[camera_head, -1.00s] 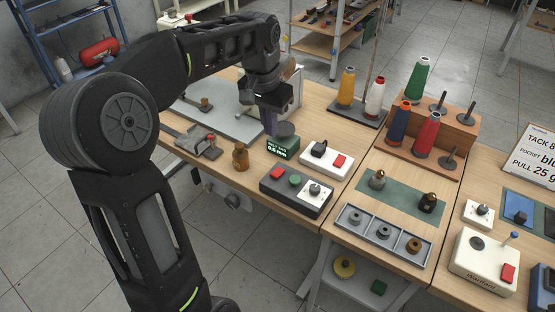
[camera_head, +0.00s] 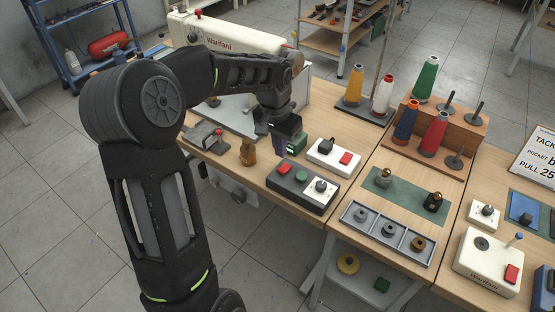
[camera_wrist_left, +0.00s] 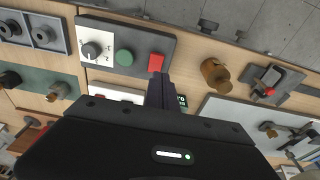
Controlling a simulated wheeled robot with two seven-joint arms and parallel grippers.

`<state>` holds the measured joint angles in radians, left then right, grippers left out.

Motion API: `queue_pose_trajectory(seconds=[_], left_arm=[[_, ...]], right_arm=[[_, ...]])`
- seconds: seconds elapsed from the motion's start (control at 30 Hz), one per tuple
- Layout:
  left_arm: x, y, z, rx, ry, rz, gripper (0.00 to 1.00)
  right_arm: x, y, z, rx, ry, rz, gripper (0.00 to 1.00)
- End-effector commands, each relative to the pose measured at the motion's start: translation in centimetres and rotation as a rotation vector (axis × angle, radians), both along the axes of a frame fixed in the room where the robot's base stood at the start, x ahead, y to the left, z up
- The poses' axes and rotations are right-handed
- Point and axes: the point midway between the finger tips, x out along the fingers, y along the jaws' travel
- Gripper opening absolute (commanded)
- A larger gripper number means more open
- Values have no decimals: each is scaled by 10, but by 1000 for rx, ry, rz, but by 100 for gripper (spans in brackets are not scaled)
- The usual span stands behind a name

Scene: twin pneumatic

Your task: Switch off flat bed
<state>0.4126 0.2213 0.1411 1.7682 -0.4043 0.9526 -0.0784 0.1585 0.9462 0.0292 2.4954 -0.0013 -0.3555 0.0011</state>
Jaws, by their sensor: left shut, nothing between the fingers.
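A dark grey control box (camera_head: 302,185) sits at the front edge of the left table. It carries a red button (camera_head: 284,168), a green button (camera_head: 301,177) and a white plate with a black rotary knob (camera_head: 320,186). The white flat-bed sewing machine (camera_head: 228,36) stands behind my left arm, partly hidden. My left gripper (camera_head: 281,151) is shut and empty, pointing down just behind the control box's red-button end. In the left wrist view, the fingertips (camera_wrist_left: 159,80) appear close to the red button (camera_wrist_left: 156,62); contact cannot be told. My right gripper is not in view.
A white box (camera_head: 333,157) with a black switch and red button lies right of the gripper. A green box (camera_head: 298,143) is partly hidden behind it. Thread cones (camera_head: 434,132) stand further right.

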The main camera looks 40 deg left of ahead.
Motion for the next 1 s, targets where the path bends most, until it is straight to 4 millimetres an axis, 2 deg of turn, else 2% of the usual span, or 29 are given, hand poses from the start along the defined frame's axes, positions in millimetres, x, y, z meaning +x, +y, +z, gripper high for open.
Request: queue_pose_trajectory(seconds=[0.1,0.3,0.73,0.87,1.0], left_arm=[[-7,0,-19,-2,3,0,0],[-13,0,-37,-1,1,0,0],[-14,0,-41,0,-4,0,0],[-16,0,-48,1,-41,0,0],[-22,0,-59,3,-131,2,0]], right_arm=[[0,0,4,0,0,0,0],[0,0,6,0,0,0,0],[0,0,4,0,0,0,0],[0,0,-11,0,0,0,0],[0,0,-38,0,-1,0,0]])
